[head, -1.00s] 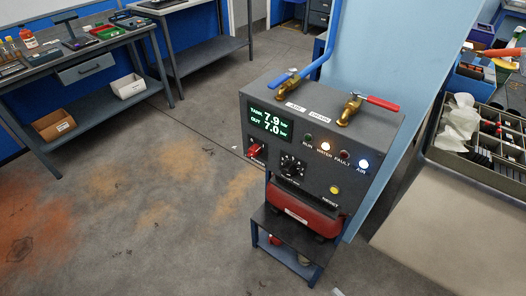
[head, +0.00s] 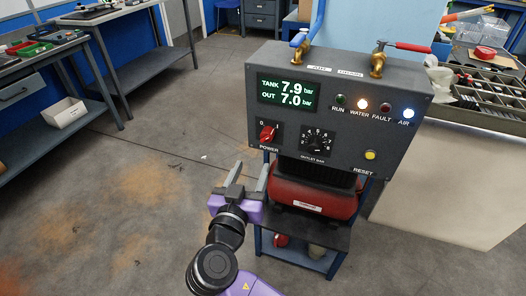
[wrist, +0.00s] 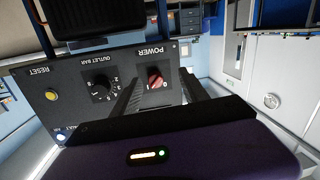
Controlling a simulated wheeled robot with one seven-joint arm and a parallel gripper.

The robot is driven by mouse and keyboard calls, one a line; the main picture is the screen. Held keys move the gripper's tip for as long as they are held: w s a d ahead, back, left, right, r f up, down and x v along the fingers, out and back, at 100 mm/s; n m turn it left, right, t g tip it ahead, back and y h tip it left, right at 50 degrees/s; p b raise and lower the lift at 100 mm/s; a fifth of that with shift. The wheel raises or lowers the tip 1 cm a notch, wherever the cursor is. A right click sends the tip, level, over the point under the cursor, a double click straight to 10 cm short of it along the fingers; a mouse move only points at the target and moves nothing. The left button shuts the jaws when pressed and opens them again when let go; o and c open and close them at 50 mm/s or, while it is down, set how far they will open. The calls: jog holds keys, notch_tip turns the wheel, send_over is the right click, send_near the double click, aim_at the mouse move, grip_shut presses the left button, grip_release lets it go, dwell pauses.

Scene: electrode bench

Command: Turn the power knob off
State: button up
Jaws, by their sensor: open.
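The red power knob (head: 267,133) is on the lower left of the grey control panel (head: 300,152), between the 0 and 1 marks and above the POWER label. It seems to lean toward the 1, though it is small in view. My gripper (head: 249,172) is open and empty, below and a little left of the knob in the head view, apart from it. In the wrist view the panel is upside down; the knob (wrist: 155,79) shows between my gripper's fingers (wrist: 160,88), beyond their tips.
The display (head: 287,92) reads tank 7.9 and out 7.0 bar. WATER and AIR lamps glow. A black outlet dial (head: 318,141) sits right of the knob, a yellow reset button (head: 370,155) farther right. Blue and red valve handles (head: 407,47) are on top. A red tank (head: 310,190) sits below.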

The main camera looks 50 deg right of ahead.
aim_at(265, 140)
jog(key=w+d+r, duration=0.1)
jog(key=d, duration=0.1)
jog(key=d+m+g+h, duration=0.1)
jog(key=d, duration=0.2)
jog(key=w+d+r+m, duration=0.1)
jog(key=d, duration=0.2)
jog(key=shift+w+r+g+h, duration=0.3)
jog(key=shift+r, duration=0.05)
jog(key=shift+c, duration=0.4)
grip_shut()
